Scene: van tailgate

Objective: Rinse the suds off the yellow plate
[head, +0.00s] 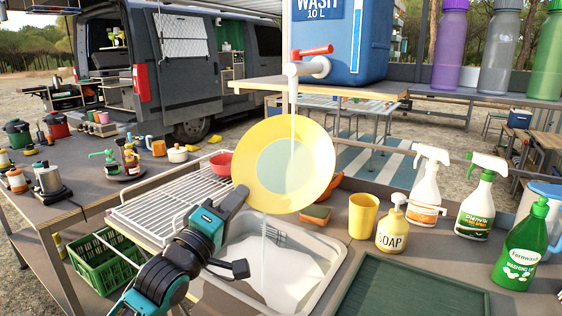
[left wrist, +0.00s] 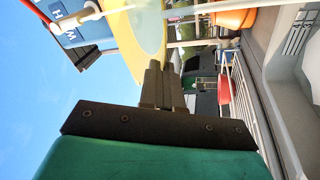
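The yellow plate (head: 310,190) is tilted up on edge above the wash basin (head: 330,262), with its pale green centre facing me. My left gripper (head: 238,198) is shut on the plate's lower left rim. In the left wrist view, the fingers (left wrist: 160,85) meet the rim of the plate (left wrist: 124,40). The tap (head: 293,70) with a red lever is on the blue water container (head: 345,45). A thin stream of water runs from it down the plate's face, and water falls below the plate into the basin. I cannot make out clear suds. My right gripper is not in view.
A white wire rack (head: 165,205) and a red bowl (head: 221,163) are left of the basin. A yellow cup (head: 363,215), soap bottle (head: 391,230), spray bottles (head: 476,205) and green detergent bottle (head: 522,250) stand on the right. A green tray (head: 410,292) lies in front.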

